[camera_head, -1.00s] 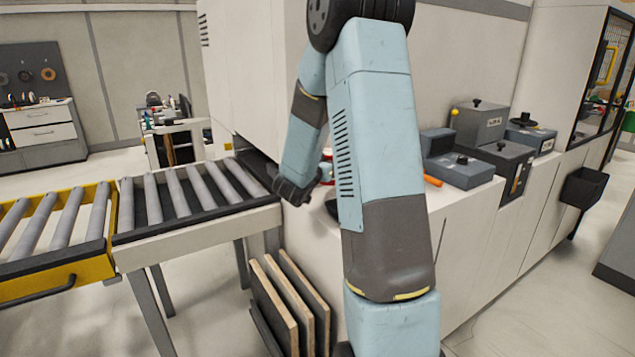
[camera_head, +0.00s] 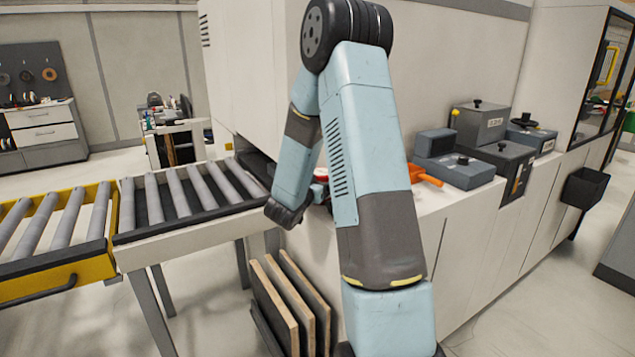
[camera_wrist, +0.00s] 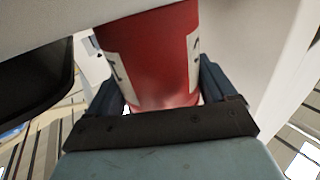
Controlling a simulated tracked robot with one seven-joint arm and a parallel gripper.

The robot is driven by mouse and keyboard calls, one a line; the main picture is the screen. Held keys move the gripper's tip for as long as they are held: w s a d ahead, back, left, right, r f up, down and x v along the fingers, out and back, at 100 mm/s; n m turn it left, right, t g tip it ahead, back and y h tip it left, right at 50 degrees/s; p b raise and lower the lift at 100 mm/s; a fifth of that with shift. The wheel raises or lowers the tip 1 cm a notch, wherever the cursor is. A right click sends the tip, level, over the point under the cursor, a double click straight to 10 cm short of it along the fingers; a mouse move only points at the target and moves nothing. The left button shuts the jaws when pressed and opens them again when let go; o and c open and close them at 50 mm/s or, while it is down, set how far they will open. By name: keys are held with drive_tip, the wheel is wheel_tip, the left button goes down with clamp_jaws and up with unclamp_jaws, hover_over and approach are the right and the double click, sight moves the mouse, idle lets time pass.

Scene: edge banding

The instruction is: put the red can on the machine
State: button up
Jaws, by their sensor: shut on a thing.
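The red can (camera_wrist: 150,60) fills the middle of the wrist view, with white label patches on its sides. My gripper (camera_wrist: 160,88) is shut on it, one dark finger on each side. The can's far end is cut off by a pale surface at the top of that view. The machine (camera_head: 468,245) is the long white cabinet with a pale top in the head view. My wrist is in front of its near left end, by the conveyor; my arm hides the fingers there. A small red and white thing (camera_head: 321,174) shows between my arm links; I cannot tell what it is.
A roller conveyor (camera_head: 195,232) meets the machine on the left. Grey boxes (camera_head: 465,172) and an orange-handled tool (camera_head: 427,178) sit on the machine top. Upright boards (camera_head: 278,305) lean below. A black curved thing (camera_wrist: 38,75) is close at left in the wrist view.

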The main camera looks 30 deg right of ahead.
drive_tip(key=o, duration=1.2)
drive_tip(key=v, duration=1.2)
drive_tip(key=s+a+r+n+t+y, duration=0.1)
drive_tip(key=a+r+n+t+y, duration=0.2)
drive_tip(key=a+r+n+y, duration=0.7)
drive_tip(key=s+a+r+g+y, duration=0.1)
drive_tip(key=s+r+g+y, duration=0.1)
drive_tip(key=s, duration=1.1)
drive_tip(key=s+a+r+n+g+y, duration=0.1)
drive_tip(key=s+r+g+y, duration=0.2)
drive_tip(key=s, duration=1)
drive_tip(key=shift+s+g, duration=0.25)
drive_tip(key=shift+g, duration=0.85)
